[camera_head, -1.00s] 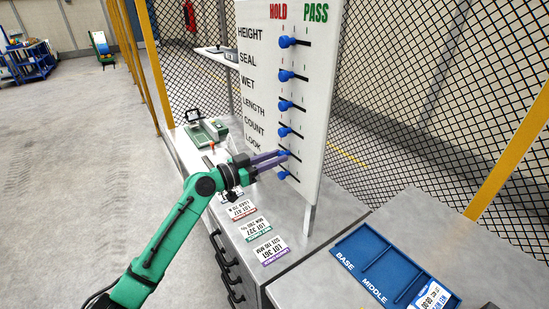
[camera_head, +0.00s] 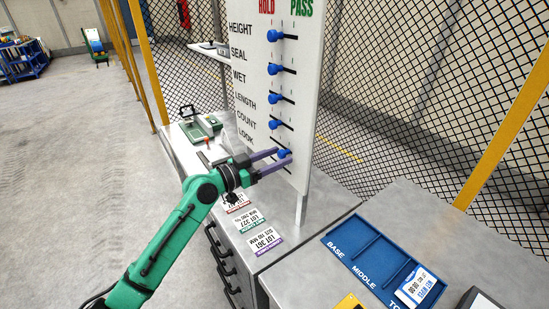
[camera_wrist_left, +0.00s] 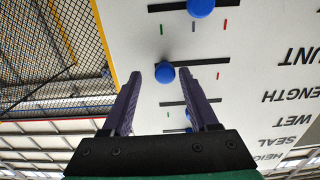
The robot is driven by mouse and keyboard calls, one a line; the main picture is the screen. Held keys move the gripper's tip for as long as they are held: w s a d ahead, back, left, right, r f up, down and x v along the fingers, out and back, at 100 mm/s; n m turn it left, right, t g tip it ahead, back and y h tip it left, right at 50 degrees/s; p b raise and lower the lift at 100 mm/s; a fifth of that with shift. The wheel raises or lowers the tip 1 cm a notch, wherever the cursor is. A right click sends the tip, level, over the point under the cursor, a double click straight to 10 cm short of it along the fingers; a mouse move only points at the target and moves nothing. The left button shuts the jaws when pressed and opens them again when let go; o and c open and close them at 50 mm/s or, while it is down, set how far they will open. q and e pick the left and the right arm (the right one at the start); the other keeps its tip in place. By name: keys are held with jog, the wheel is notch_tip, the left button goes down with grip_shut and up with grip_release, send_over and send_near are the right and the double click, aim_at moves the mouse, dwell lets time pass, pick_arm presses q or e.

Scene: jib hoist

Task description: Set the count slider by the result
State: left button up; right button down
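The white board (camera_head: 248,90) has HOLD and PASS columns and rows from HEIGHT to LOOK, each with a blue knob on a slot. The count slider (camera_head: 284,153) stands farther right than the knobs above it. In the left wrist view, which is upside down, the count slider (camera_wrist_left: 165,72) is at the slot's left end, beside the green mark. My left gripper (camera_head: 284,156) is at the board, its purple fingers apart on either side of this knob, with gaps showing in the wrist view (camera_wrist_left: 160,78). The LOOK knob (camera_wrist_left: 201,8) sits mid-slot; the gripper hides it in the head view.
Printed lot cards (camera_head: 264,240) lie on the bench below the board. A blue tray (camera_head: 360,248) marked BASE and MIDDLE, holding a card, is at right. A green device (camera_head: 200,128) stands behind my arm. A mesh fence (camera_head: 410,90) closes the back.

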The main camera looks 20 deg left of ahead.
pick_arm(q)
jog(key=shift+a+f, duration=0.15)
jog(key=shift+a, duration=0.05)
jog(key=b+v, duration=0.7)
jog(key=v, duration=0.7)
jog(key=shift+s+d+b, duration=0.15)
jog(key=shift+s+b, duration=0.15)
jog(key=shift+b, duration=0.1)
